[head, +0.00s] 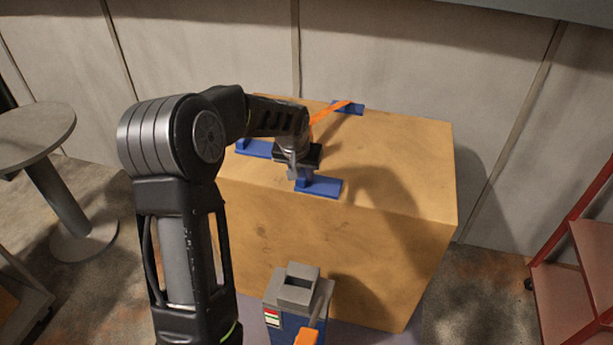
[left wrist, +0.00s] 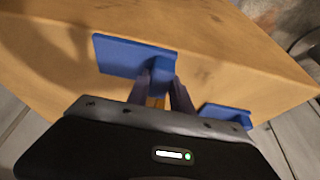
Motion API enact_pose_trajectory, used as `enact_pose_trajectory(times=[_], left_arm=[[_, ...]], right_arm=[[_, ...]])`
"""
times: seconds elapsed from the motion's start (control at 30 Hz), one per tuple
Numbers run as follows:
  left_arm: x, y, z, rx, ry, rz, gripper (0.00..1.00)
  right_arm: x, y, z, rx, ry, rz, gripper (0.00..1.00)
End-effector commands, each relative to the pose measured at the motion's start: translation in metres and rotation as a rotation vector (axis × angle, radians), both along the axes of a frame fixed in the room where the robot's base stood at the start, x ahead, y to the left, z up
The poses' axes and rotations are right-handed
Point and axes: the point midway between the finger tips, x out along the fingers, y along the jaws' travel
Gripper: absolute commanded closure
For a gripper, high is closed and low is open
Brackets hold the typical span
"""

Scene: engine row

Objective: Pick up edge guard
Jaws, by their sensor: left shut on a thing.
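A blue edge guard (head: 325,187) lies at the front top edge of a large wooden crate (head: 330,235). My left gripper (head: 300,175) reaches down over the crate top and is shut on this guard. In the left wrist view the guard (left wrist: 120,54) sits at the tips of the two fingers (left wrist: 162,82), touching them. A bit of orange shows between the fingers. The gripper hides part of the guard. My right gripper does not show.
Another blue guard (head: 256,149) lies at the crate's left, and one (head: 349,108) at the back with an orange strap (head: 326,112). A grey-and-blue device (head: 298,290) stands before the crate. A round table (head: 30,132) is left, a red shelf cart (head: 580,265) right.

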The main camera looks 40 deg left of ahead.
Motion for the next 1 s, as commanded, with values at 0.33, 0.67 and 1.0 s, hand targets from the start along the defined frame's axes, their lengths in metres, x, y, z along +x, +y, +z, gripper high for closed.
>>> enact_pose_trajectory(times=[0.33, 0.67, 1.0], left_arm=[[0.001, 0.000, 0.055, 0.001, -0.006, 0.001, 1.00], [0.001, 0.000, 0.097, 0.001, -0.003, -0.001, 1.00], [0.000, 0.000, 0.098, 0.000, -0.001, 0.000, 1.00]], right_arm=[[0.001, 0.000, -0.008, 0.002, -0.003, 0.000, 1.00], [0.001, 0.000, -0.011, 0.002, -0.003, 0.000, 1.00], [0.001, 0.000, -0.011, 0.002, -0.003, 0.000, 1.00]])
